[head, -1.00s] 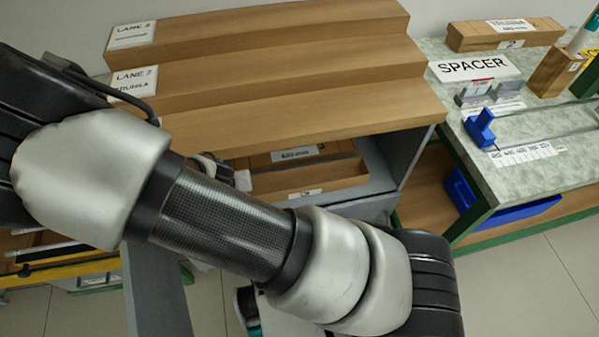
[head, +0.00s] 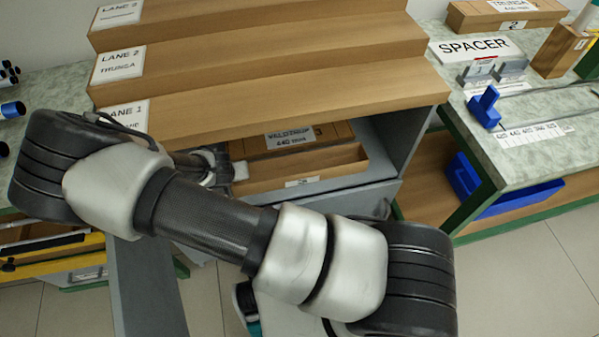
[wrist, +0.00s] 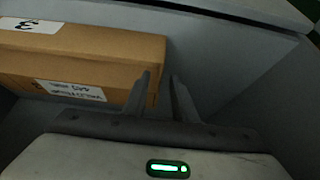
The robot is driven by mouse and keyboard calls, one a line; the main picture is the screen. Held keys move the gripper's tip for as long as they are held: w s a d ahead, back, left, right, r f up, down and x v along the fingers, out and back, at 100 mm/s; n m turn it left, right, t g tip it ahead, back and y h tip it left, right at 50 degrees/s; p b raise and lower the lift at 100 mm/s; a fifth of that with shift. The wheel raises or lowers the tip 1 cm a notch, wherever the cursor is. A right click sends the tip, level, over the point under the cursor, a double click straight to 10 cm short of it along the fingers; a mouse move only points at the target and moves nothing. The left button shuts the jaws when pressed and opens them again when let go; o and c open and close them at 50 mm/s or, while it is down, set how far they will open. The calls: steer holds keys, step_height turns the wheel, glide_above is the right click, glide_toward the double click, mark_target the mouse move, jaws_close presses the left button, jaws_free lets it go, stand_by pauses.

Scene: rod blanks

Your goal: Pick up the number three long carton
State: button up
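A long brown carton (wrist: 95,65) lies in a grey bay in the wrist view. It has a white number label, upside down and probably a 3, on one face and a white text label on another. In the head view, a brown carton (head: 334,132) with a text label ending in 440 mm lies under the stepped lanes. It looks like the same one. In the head view, my arm hides much of the gripper.
The wooden lanes (head: 290,110) overhang the bay, and a grey side panel (head: 400,140) bounds it at right. A carton labelled 2 (head: 470,17) lies on the right bench, near the SPACER sign (head: 475,48). A blue bin (head: 520,198) stands below.

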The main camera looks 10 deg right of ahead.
steer(key=x, duration=0.2)
steer(key=shift+w+f, duration=0.1)
steer(key=shift+f, duration=0.15)
jaws_close()
